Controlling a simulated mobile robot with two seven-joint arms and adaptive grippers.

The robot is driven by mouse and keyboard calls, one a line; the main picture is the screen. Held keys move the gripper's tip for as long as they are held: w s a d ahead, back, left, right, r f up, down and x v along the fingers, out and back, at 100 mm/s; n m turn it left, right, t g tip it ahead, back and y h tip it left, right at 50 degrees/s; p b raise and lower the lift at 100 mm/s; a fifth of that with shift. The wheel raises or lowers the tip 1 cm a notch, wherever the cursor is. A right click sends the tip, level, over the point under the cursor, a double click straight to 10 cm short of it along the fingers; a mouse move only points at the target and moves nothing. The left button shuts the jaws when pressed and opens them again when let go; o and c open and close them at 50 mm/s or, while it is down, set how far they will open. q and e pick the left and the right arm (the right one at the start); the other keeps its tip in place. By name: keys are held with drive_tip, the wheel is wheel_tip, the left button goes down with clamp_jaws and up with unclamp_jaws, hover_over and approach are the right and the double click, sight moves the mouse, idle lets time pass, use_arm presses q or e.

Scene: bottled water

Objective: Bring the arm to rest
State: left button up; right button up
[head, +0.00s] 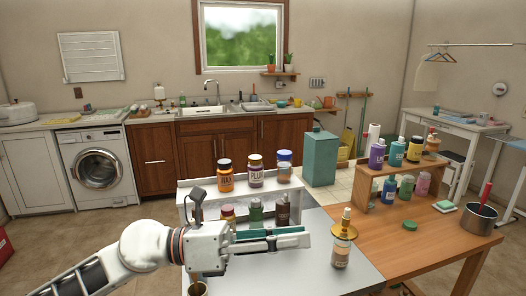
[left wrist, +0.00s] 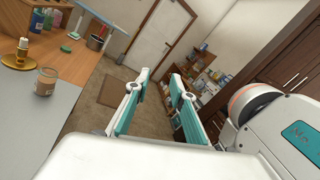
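My left gripper (head: 303,236) reaches in from the left of the head view, over the near part of the grey tabletop (head: 352,278). In the left wrist view its two teal-lined fingers (left wrist: 160,78) stand apart with nothing between them. The gripper is open and empty. A jar (head: 341,255) and a brass candle holder (head: 345,231) with a white candle stand just right of the fingertips in the head view, apart from them. My right gripper shows in neither view.
A white shelf (head: 184,203) with several jars stands behind my left gripper. A wooden rack (head: 372,195) of bottles, a green lid (head: 410,225) and a steel pot (head: 479,219) are on the wooden table at right. The grey top's near right part is clear.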

use_arm(q)
drive_tip(key=w+a+r+n+t+y, duration=0.1)
drive_tip(key=w+a+n+t+y, duration=0.25)
drive_tip(key=a+n+t, duration=0.45)
drive_tip(key=w+a+r+n+t+y, duration=0.15)
drive_tip(key=w+a+n+t, duration=0.25)
drive_tip(key=n+t, duration=0.8)
drive_tip(key=s+a+f+n+g+y, duration=0.2)
drive_tip(key=a+f+n+g+y, duration=0.2)
drive_tip(key=a+f+n+y, duration=1.5)
drive_tip(key=s+a+f+n+g, duration=0.1)
drive_tip(key=s+a+f+g, duration=0.4)
drive_tip(key=s+f, duration=0.5)
drive_tip(key=s+a+f+n+g, duration=0.1)
drive_tip(key=s+a+f+g, duration=0.4)
drive_tip(key=s+f, duration=0.4)
drive_tip(key=w+d+f+n+t+h, duration=0.1)
drive_tip(key=d+f+n+t+h, duration=0.2)
drive_tip(key=d+f+h, duration=0.4)
drive_tip(key=d+f, duration=0.7)
drive_tip(key=d, duration=0.2)
drive_tip(key=shift+w+d+t+h, duration=0.2)
drive_tip(key=shift+t+h, duration=0.1)
drive_tip(key=shift+h, duration=0.1)
